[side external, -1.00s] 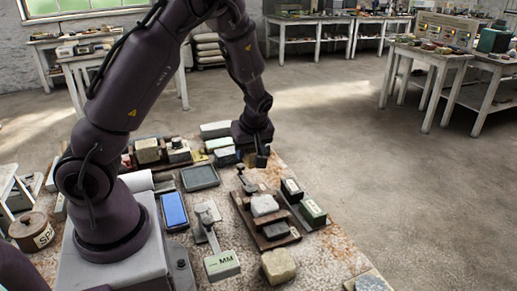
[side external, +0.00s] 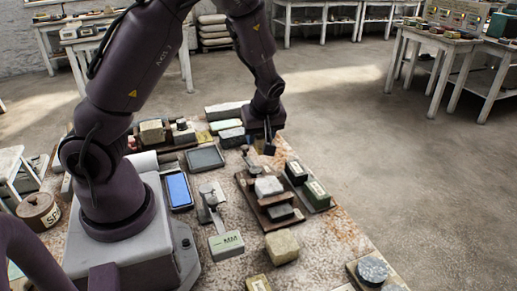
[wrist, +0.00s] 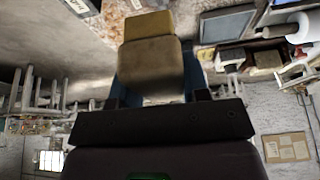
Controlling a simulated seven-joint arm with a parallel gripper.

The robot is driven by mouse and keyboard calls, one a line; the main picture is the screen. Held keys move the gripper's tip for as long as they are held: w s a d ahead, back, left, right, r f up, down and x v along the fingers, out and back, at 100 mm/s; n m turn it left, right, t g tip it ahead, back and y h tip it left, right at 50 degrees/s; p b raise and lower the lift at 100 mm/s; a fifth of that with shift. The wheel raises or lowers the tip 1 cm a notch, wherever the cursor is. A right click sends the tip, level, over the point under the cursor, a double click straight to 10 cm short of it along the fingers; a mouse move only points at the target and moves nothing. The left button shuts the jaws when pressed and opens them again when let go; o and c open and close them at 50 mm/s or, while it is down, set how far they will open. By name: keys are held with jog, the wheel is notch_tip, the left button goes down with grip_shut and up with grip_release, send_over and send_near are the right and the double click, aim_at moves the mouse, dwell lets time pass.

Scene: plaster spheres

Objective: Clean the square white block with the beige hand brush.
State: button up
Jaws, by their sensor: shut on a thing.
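My gripper (side external: 268,138) hangs above the bench, behind the dark wooden racks. In the wrist view a tan, block-shaped thing, which I take to be the beige hand brush (wrist: 150,65), fills the space between my fingers. A yellowish part or block shows just beyond it. In the side view only a small dark shape shows at my fingertips, and the brush is hard to make out. A whitish block (side external: 268,186), probably the square white block, sits on a dark wooden rack, apart from my gripper and nearer the camera.
Dark green boxes (side external: 316,194) stand right of the rack. A yellowish stone block (side external: 282,246), a green-and-white box marked MM (side external: 226,244) and a grey round piece (side external: 373,269) are nearer the camera. A dark tray (side external: 205,158) and a blue-screened device (side external: 178,190) lie left.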

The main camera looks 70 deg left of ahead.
send_near(261, 180)
notch_tip(261, 180, up, 2)
jog(key=shift+n, duration=0.4)
jog(key=shift+w+a+f, duration=0.1)
jog(key=shift+f, duration=1.6)
jog(key=shift+w+a+f, duration=0.1)
jog(key=shift+f, duration=1.6)
jog(key=shift+f, duration=0.4)
jog(key=shift+a, duration=1.1)
jog(key=shift+d, duration=2.25)
